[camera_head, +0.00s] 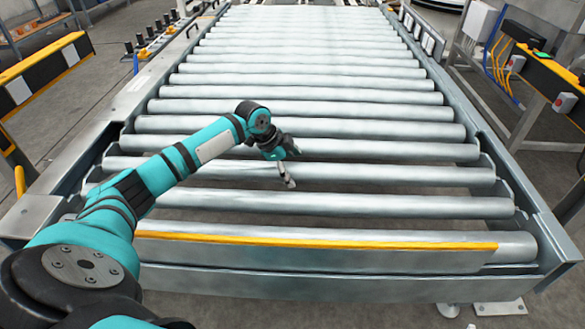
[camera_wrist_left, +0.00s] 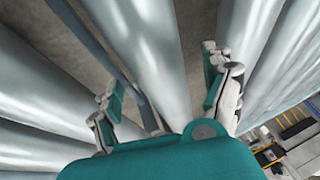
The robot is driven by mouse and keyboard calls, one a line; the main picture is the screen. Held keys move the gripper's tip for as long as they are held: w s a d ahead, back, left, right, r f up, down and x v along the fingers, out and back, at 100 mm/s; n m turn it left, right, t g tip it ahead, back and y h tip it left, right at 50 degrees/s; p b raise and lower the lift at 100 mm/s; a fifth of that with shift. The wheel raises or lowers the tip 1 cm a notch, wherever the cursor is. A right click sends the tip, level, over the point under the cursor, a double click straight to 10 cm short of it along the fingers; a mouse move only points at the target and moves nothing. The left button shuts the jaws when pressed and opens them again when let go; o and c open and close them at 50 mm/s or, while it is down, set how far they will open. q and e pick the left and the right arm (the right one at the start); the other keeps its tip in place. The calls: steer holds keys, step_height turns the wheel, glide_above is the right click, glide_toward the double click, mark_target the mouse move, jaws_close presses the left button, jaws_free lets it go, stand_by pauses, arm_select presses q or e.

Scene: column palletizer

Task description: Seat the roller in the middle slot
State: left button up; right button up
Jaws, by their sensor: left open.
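Long grey metal rollers lie side by side across the conveyor frame. My left gripper (camera_head: 288,182) is low over the front half of the bed, at a roller (camera_head: 390,174) a few places back from the front edge. In the left wrist view, the gripper (camera_wrist_left: 158,72) is open, with one finger on each side of a roller (camera_wrist_left: 152,45). A gap shows between each finger and that roller, and the fingers are not closed on it. I cannot tell which roller or slot is the middle one. My right gripper is not in view.
The conveyor's side rails (camera_head: 465,120) bound the rollers. A yellow-striped front beam (camera_head: 330,242) runs across the near edge. Yellow-topped guards stand at the left (camera_head: 42,72) and right (camera_head: 550,72). Other rollers lie close beside the gripper, with narrow gaps between them.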

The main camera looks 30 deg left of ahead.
arm_select(q)
steer(key=v, duration=1.1)
